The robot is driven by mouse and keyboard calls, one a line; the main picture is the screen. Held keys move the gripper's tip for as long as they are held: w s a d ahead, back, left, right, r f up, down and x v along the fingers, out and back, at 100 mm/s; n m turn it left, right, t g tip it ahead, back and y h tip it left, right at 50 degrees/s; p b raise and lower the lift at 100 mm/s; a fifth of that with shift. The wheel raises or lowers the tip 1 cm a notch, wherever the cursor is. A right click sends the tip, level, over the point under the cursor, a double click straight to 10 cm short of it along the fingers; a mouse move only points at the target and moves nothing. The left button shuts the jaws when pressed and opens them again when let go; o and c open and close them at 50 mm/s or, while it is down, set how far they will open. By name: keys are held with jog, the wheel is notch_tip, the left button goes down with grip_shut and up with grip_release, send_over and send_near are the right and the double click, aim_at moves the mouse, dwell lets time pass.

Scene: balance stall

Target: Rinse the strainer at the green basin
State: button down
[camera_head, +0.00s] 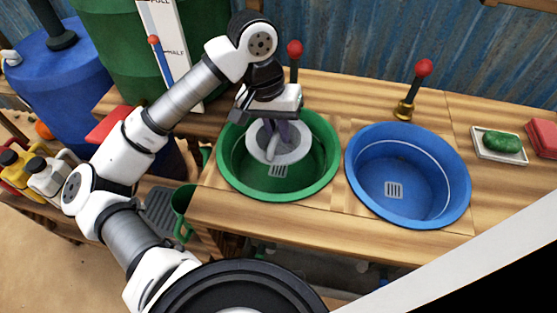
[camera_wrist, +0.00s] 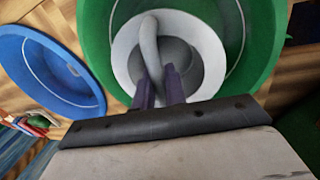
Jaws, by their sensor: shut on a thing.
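The green basin (camera_head: 322,184) is set in the wooden counter, with a drain grid in its floor. My gripper (camera_head: 272,133) points down over the basin and is shut on the strainer (camera_head: 291,152). The strainer is a pale grey bowl with a wide rim and a curved handle, held inside or just above the basin's opening. In the wrist view the fingers grip the strainer's handle (camera_wrist: 149,45), with the green basin (camera_wrist: 95,30) around it. A red-knobbed tap (camera_head: 295,48) stands behind the green basin, its lower part hidden by my arm. I see no water running.
A blue basin (camera_head: 462,205) is to the right, with a red-knobbed brass tap (camera_head: 407,108) behind it. A tray (camera_head: 486,152) with a green sponge (camera_head: 502,141) lies further right.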

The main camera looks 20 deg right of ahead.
jog(key=shift+r+p, duration=1.1)
jog(key=shift+r, duration=2.45)
jog(key=shift+r, duration=0.15)
notch_tip(320, 180, up, 4)
jog(key=shift+f+p, duration=0.15)
jog(key=shift+p, duration=0.4)
